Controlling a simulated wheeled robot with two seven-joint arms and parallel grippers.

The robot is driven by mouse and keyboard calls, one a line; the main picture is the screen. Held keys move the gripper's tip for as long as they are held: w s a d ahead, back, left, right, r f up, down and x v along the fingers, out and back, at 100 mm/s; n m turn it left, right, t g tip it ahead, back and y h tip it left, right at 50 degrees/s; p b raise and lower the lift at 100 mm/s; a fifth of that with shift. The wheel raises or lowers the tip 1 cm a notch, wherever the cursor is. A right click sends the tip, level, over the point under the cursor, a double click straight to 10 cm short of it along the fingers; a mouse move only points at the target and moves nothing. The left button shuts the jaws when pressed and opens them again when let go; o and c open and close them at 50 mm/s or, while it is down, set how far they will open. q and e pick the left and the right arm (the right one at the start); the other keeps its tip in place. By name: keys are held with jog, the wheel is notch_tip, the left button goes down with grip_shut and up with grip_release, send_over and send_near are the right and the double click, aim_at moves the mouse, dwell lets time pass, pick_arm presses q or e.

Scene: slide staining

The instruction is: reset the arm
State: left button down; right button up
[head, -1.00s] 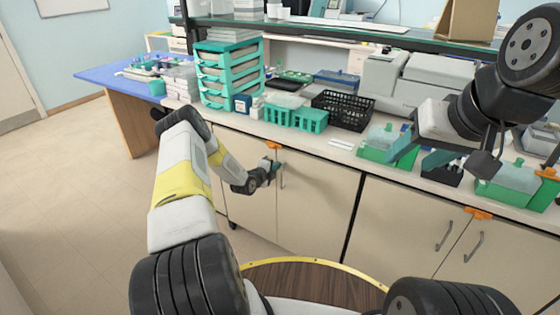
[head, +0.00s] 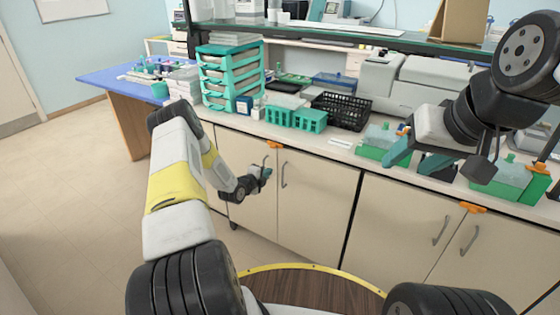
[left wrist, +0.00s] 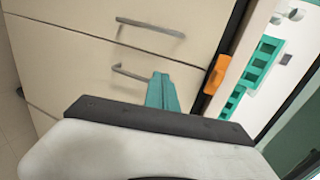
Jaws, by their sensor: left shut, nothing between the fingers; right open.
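My left gripper (head: 266,173) hangs in front of the cabinet doors (head: 315,205), below the counter edge, near a door handle. Its teal fingers are shut and empty; they also show in the left wrist view (left wrist: 162,92) in front of the cabinet handles. I cannot tell from the pictures how near the fingers are to the door. My right gripper (head: 418,160) is over the counter at the right, its teal fingers apart. It is in front of a green-based box (head: 380,144) and a dark holder.
The counter (head: 345,152) carries teal racks (head: 310,121), a black basket (head: 341,110), a teal drawer stack (head: 230,76) and another green-based box (head: 506,180). Orange latches (head: 275,145) stick out at the counter's front edge. The floor at the left (head: 60,190) is clear.

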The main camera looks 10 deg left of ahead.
pick_arm(q)
jog(key=v, duration=0.6)
jog(key=s+r+n+g+y, duration=0.25)
jog(key=r+n, duration=0.25)
jog(key=r, duration=0.9)
jog(key=s+r+n+g+y, duration=0.1)
jog(key=s+r+n, duration=0.25)
jog(key=r, duration=1.05)
jog(key=s+d+r+n+g, duration=0.1)
jog(key=s+d+r+n, duration=0.15)
jog(key=s+r, duration=0.35)
jog(key=s+d+r+n+g, duration=0.15)
jog(key=s+r+n, duration=0.25)
jog(key=s, duration=0.5)
jog(key=s+d+r+n, duration=0.1)
jog(key=s+d+n, duration=0.2)
jog(key=s, duration=0.6)
jog(key=s+d+r+n+g+h, duration=0.1)
jog(key=s+d+n, duration=0.2)
jog(key=s, duration=0.6)
jog(key=shift+s, duration=0.35)
